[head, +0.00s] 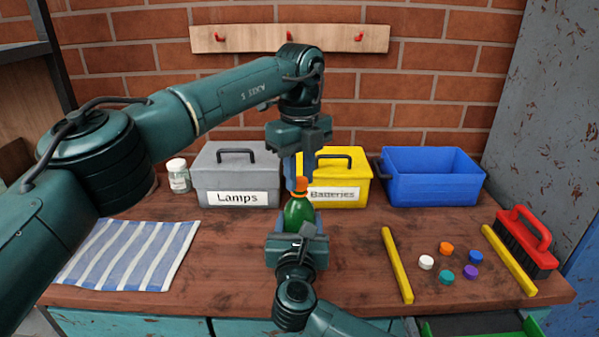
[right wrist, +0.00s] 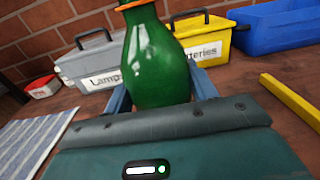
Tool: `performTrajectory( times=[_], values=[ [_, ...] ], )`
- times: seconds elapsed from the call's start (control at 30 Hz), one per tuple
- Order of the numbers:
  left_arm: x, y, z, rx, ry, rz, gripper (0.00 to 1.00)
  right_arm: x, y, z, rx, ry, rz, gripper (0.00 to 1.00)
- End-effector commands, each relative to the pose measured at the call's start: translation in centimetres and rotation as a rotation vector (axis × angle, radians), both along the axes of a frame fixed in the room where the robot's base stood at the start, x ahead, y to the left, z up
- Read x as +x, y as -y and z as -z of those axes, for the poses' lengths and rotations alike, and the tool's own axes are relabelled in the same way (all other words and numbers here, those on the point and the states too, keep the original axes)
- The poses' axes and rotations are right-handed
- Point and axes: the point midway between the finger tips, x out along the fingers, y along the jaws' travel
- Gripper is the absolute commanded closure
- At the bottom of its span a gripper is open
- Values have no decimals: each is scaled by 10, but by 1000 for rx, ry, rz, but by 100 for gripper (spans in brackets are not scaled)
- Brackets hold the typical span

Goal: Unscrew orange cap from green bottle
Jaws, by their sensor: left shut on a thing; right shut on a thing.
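The green bottle (head: 298,214) stands upright near the middle of the bench, and it fills the centre of the right wrist view (right wrist: 155,65). The orange cap (head: 301,184) is at the top of its neck; in the right wrist view only its lower edge (right wrist: 136,5) shows. My left gripper (head: 302,180) points down from above and is shut on the orange cap. My right gripper (head: 297,236) comes from the front and is shut on the green bottle's body. Its fingers show on both sides of the bottle in the right wrist view.
Behind stand a grey "Lamps" box (head: 237,182), a yellow "Batteries" box (head: 345,190) and an open blue bin (head: 432,192). A striped cloth (head: 130,254) lies left. Several loose caps (head: 446,275) lie between two yellow strips (head: 397,264) at right, near a red brush (head: 527,240).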

Motion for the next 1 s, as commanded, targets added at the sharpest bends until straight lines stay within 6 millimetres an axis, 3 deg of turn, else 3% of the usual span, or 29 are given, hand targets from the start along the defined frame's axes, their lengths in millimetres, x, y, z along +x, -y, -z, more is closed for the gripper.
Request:
performTrajectory(
  times=[0.7,1.0],
  values=[
    [0,0,-21,0,0,0,100,0,0,0,-1,0,1,100],
    [0,0,-22,0,0,1,100,0,0,0,-1,0,1,100]
  ],
)
